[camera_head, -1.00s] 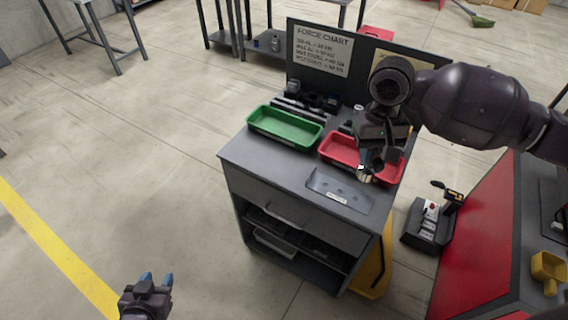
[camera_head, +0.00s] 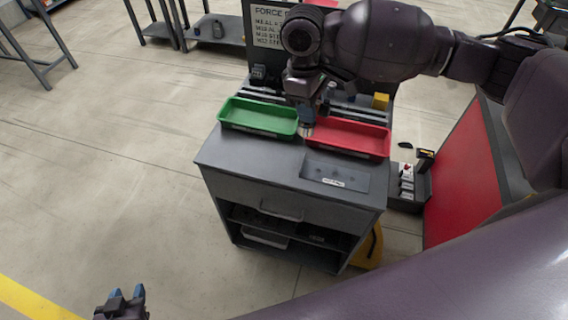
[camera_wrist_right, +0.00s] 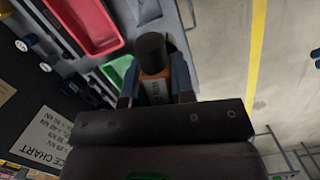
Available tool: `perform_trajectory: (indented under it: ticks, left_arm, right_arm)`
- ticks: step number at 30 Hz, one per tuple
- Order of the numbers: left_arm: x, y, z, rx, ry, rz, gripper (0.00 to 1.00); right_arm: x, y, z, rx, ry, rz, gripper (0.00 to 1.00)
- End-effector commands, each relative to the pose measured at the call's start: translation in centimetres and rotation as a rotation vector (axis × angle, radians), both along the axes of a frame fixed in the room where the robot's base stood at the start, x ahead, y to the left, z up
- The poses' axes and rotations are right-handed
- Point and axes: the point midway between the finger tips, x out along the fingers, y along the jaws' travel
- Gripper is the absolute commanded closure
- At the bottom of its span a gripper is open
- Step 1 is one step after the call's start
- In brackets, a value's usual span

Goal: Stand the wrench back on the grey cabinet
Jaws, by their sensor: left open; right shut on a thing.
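The grey cabinet (camera_head: 235,162) stands in the middle of the head view, with trays and a shallow recessed plate on top. My right gripper (camera_head: 307,118) is above the cabinet top, around the gap between the green and red trays. In the right wrist view its fingers (camera_wrist_right: 156,85) are shut on the wrench (camera_wrist_right: 155,88), which shows an orange body with a dark rounded end. In the head view the wrench is mostly hidden by the gripper, and whether it touches the cabinet cannot be told. My left gripper (camera_head: 122,300) is open and empty, low at the left.
A green tray (camera_head: 258,117) and a red tray (camera_head: 347,138) sit on the cabinet top. The plate (camera_head: 337,174) at the front right is bare. A chart board (camera_head: 270,25) stands behind. A red-sided bench (camera_head: 455,175) is at the right.

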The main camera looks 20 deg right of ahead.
Motion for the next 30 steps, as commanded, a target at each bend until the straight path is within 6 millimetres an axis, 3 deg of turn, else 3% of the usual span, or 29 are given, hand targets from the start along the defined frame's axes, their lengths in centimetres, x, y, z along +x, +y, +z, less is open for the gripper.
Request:
perform_trajectory:
  ticks: [30]
  left_arm:
    - [-0.2,-0.2,-5.2,-0.001,0.019,-0.005,0.57]
  right_arm:
    - [5.4,2.0,0.1,0.0,-0.002,1.756,1.0]
